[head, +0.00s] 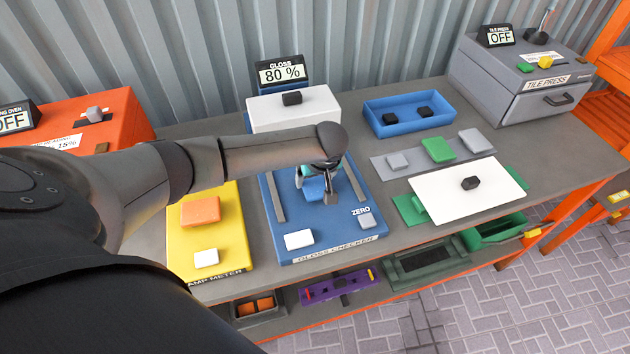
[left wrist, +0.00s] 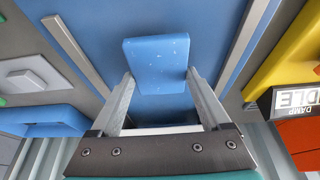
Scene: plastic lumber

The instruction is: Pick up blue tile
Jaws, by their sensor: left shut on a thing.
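The blue tile (left wrist: 156,62) is a small speckled blue block between my left gripper's fingers in the left wrist view. In the head view the tile (head: 314,189) shows under my left gripper (head: 322,194), over the blue gloss checker (head: 290,245). The gripper is shut on the tile. The arm hides part of the checker behind it, and I cannot tell how far the tile is above the checker's surface. My right gripper is not in view.
Two grey rails (head: 277,198) run along the checker. A white block (head: 299,239) and the ZERO button (head: 367,220) are at its front. The yellow damp meter (head: 232,231) is to the left; a white board (head: 450,191) and blue tray (head: 385,128) are to the right.

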